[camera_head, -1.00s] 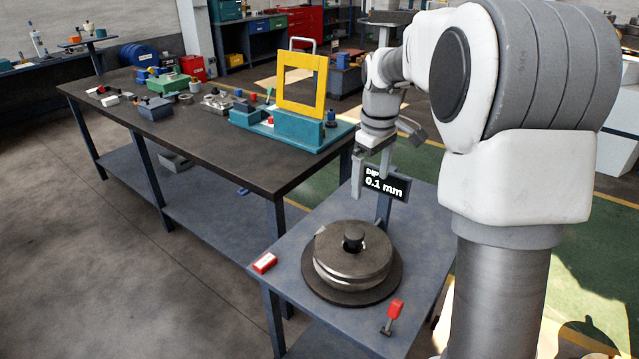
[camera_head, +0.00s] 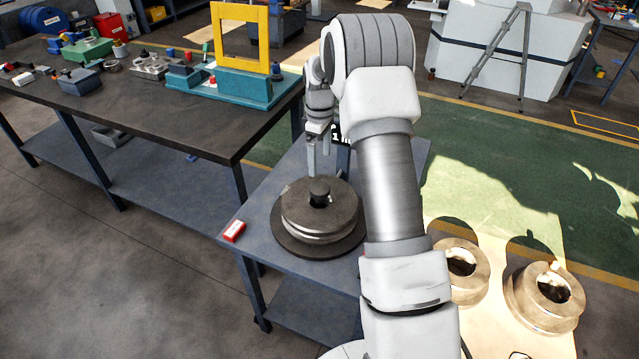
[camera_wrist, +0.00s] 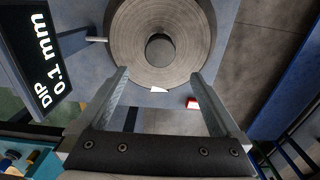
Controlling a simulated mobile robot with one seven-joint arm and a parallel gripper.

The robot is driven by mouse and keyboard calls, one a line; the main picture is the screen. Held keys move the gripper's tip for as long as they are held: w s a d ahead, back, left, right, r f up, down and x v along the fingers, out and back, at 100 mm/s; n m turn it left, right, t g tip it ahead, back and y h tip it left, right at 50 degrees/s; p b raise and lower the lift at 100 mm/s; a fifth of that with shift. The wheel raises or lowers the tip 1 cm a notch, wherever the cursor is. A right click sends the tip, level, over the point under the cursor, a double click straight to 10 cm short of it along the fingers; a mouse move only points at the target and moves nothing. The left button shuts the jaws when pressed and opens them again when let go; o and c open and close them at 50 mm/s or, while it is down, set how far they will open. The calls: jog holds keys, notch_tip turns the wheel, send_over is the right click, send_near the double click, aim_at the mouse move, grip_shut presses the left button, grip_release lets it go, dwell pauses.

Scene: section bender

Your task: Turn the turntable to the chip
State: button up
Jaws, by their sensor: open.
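The turntable (camera_head: 287,238) is a dark round disc on the small blue-grey table. A thick grey metal ring (camera_head: 315,222) with a dark central knob (camera_head: 319,186) sits on it. In the wrist view the ring (camera_wrist: 128,45) fills the top middle. A small white triangular mark (camera_wrist: 159,90) shows at its near rim; I cannot tell whether this is the chip. My gripper (camera_head: 318,165) hangs by the far side of the ring, fingers pointing down. In the wrist view my gripper (camera_wrist: 158,76) is open with nothing between its fingers.
A red-and-white block (camera_head: 234,231) lies left of the turntable. The display (camera_wrist: 47,62) reads "DIP 0.1 mm". A workbench (camera_head: 190,125) with a yellow frame (camera_head: 229,40) stands at left. Two more metal rings (camera_head: 461,270) (camera_head: 545,297) lie at right, beyond my arm.

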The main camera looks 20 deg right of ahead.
aim_at(320, 188)
notch_tip(320, 188, down, 10)
jog(key=shift+f+p, duration=0.15)
jog(key=shift+p, duration=0.4)
grip_shut()
